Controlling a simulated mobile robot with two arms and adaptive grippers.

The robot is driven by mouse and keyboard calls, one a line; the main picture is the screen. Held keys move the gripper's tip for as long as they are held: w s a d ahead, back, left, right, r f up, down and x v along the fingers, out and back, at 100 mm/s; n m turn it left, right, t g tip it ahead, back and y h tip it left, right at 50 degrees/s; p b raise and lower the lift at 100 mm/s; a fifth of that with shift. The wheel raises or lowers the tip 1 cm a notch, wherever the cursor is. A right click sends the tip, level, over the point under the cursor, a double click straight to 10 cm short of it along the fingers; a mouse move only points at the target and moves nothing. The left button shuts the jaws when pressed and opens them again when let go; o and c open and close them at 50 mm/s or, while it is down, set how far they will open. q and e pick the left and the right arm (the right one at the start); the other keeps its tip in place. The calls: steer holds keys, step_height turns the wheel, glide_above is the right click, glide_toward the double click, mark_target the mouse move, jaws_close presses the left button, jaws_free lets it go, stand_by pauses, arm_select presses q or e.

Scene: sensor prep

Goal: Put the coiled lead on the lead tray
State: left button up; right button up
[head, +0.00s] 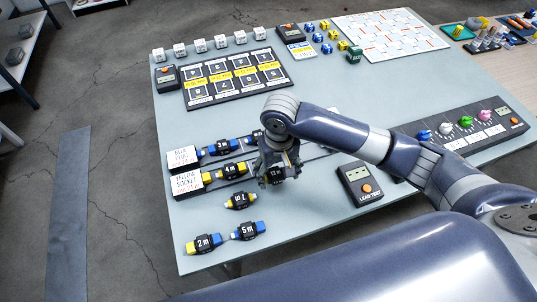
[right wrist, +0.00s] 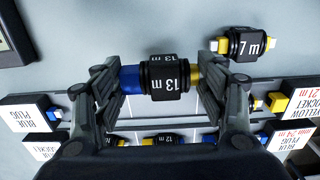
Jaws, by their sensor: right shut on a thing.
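My right gripper (head: 277,180) is shut on a coiled lead marked 13 m (head: 275,173). In the right wrist view the 13 m lead (right wrist: 165,76) has a blue end at left and a yellow end at right, between the fingers. The long lead tray (head: 250,172) lies under and behind the gripper, with signs at its left end reading blue plug (head: 181,158) and yellow socket (head: 187,183). Other leads lie in its rows, such as a blue-ended one (head: 223,147) and a yellow-ended one (head: 232,170). The gripper hides part of the tray. My left gripper is not in view.
Loose leads lie in front: 7 m (head: 240,200), 2 m (head: 204,243) and 5 m (head: 248,230). A lead test box (head: 359,184) stands to the right. A black numbered board (head: 238,76) lies behind. The front right tabletop is bare.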

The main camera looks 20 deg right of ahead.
steer(key=w, duration=0.7)
steer(key=shift+d+f, duration=0.1)
steer(key=shift+f, duration=0.15)
steer(key=shift+w+f+p, duration=0.15)
steer(key=shift+w+p, duration=0.15)
steer(key=shift+w, duration=0.2)
step_height(320, 180, down, 3)
steer(key=shift+d+r+p, duration=0.1)
steer(key=shift+p, duration=0.3)
steer(key=shift+f, duration=0.3)
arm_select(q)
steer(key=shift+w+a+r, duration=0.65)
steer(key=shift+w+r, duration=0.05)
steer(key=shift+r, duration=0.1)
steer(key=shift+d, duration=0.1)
arm_select(e)
steer(key=shift+f, duration=0.15)
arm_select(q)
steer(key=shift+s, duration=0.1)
arm_select(e)
steer(key=o, duration=1.1)
